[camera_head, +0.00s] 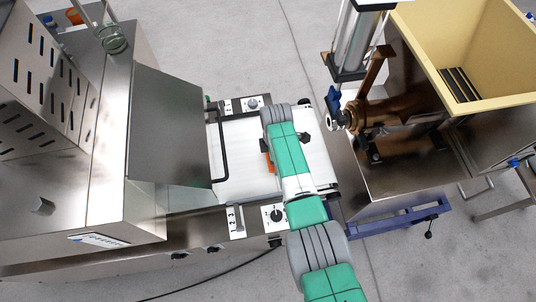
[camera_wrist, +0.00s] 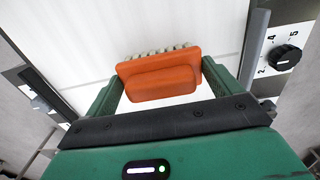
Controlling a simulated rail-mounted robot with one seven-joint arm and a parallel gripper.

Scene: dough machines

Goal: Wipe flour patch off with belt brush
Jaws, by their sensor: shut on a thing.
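The belt brush is an orange block with a raised grip and pale bristles on its far edge. In the wrist view the brush (camera_wrist: 163,86) sits between the green fingers of my gripper (camera_wrist: 158,82), which is shut on it. In the head view only a sliver of orange brush (camera_head: 269,162) shows beside my arm, which hides the gripper. The white belt (camera_head: 240,150) lies under the brush and also fills the upper middle of the wrist view (camera_wrist: 150,30). I cannot tell whether the bristles touch it. I cannot make out a flour patch on the white belt.
A steel machine housing (camera_head: 170,120) and a black bar (camera_head: 223,150) stand left of my arm. Side rails with dials (camera_head: 276,214) edge the belt; one dial (camera_wrist: 285,58) is close on the right in the wrist view. A bronze-coloured machine (camera_head: 385,115) stands to the right.

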